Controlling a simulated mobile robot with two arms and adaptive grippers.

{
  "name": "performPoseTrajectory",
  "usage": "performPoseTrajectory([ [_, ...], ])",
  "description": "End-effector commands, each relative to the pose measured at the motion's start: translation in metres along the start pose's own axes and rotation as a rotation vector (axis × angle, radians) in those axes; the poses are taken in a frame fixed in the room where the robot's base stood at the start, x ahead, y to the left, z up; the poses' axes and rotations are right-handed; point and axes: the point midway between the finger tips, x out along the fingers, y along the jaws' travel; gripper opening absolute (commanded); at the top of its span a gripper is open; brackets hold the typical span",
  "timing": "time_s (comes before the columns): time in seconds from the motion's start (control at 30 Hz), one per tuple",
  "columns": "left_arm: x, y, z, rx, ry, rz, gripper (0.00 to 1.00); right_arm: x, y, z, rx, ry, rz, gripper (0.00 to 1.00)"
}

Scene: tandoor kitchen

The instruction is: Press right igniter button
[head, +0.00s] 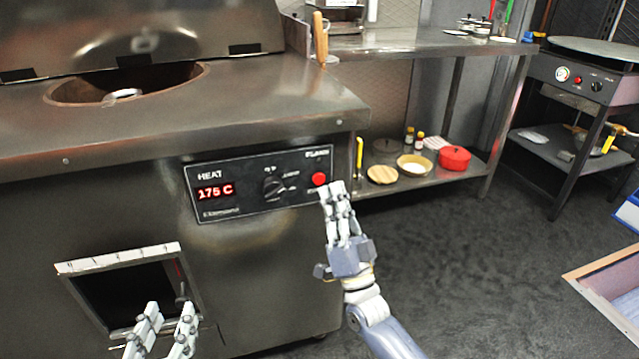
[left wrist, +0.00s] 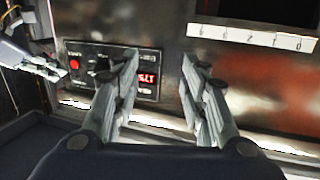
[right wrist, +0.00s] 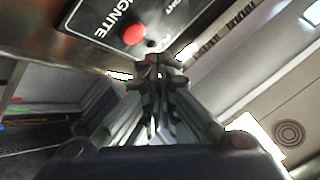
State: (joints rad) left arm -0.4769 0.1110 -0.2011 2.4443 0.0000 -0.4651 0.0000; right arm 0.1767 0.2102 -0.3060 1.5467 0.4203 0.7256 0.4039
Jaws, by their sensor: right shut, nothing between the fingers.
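The red igniter button (head: 319,179) is at the right end of the black control panel (head: 235,205) on the tandoor front. It also shows in the left wrist view (left wrist: 74,64). In the right wrist view the button (right wrist: 134,33) sits beside the letters "IGNITE". My right gripper (head: 333,190) is shut and empty, its fingertips just right of and slightly below the button. In the right wrist view its tips (right wrist: 160,62) look close to the button but apart from it. My left gripper (head: 168,310) is open and empty, low before the tandoor.
The panel has a dark knob (head: 273,187) and a red "175 C" display (head: 215,191). An open hatch (head: 130,290) is below left. A steel shelf (head: 440,180) with a red pot (head: 454,159) stands to the right. The floor (head: 440,260) right of the tandoor is clear.

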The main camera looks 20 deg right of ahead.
Motion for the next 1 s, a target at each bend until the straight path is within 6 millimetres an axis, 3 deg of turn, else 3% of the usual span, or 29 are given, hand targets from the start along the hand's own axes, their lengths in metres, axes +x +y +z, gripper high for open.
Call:
performPoseTrajectory([
  [0.4,0.0,0.006,-0.043,-0.004,0.223,0.012,0.4,0.012,0.009,0.009,0.0,0.001,0.0,0.0],
  [1.0,-0.001,0.006,-0.048,-0.005,0.243,0.013,0.4,0.013,0.009,0.009,0.0,0.0,0.0,0.0],
])
